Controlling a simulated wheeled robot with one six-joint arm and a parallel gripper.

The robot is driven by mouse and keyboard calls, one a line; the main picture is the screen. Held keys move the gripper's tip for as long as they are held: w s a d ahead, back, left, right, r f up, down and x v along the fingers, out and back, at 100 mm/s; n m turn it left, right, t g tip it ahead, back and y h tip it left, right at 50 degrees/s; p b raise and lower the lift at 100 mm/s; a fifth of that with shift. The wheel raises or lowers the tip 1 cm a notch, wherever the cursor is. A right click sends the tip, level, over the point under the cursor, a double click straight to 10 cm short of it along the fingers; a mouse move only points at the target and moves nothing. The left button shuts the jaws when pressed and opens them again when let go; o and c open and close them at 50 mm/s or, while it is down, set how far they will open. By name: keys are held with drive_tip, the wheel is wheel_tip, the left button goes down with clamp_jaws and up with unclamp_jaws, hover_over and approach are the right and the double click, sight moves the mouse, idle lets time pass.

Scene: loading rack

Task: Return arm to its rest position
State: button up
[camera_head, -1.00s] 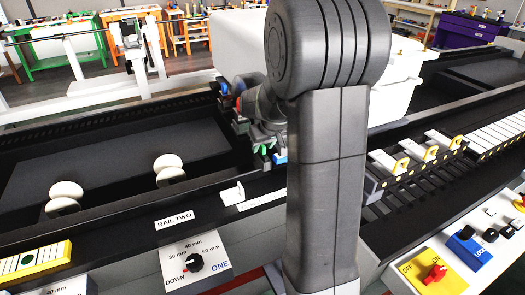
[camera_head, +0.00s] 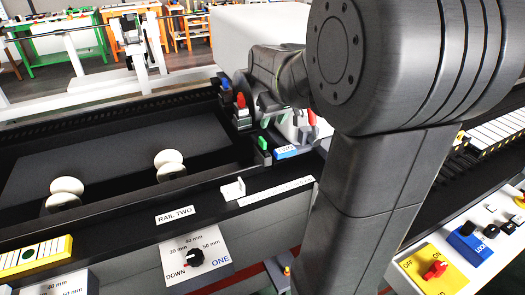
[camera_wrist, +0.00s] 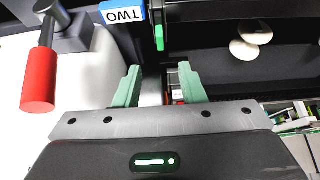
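My arm fills the right of the head view. It is bent, and its end reaches left over the black rail (camera_head: 120,130), beside the white box (camera_head: 250,32). In the wrist view my gripper (camera_wrist: 160,88) shows two green fingers spread apart with an empty gap between them. Nothing is held. A red-handled lever (camera_wrist: 38,80) is left of the fingers. A blue label reading TWO (camera_wrist: 122,12) and a green piece (camera_wrist: 159,37) lie beyond the fingertips. I cannot tell whether the fingers touch anything.
Two pairs of white knobs (camera_head: 170,163) stand on the left of the rail. A dial panel (camera_head: 196,258) is at the front. A yellow panel with a red switch (camera_head: 434,268) is at the lower right.

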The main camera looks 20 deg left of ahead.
sight(264, 141)
drive_tip(key=shift+v, duration=0.85)
drive_tip(key=shift+f, duration=0.1)
drive_tip(key=x, duration=1.3)
drive_tip(key=shift+w+a+f, duration=0.15)
drive_tip(key=shift+f, duration=0.15)
drive_tip(key=shift+r+p, duration=0.15)
drive_tip(key=shift+p, duration=0.2)
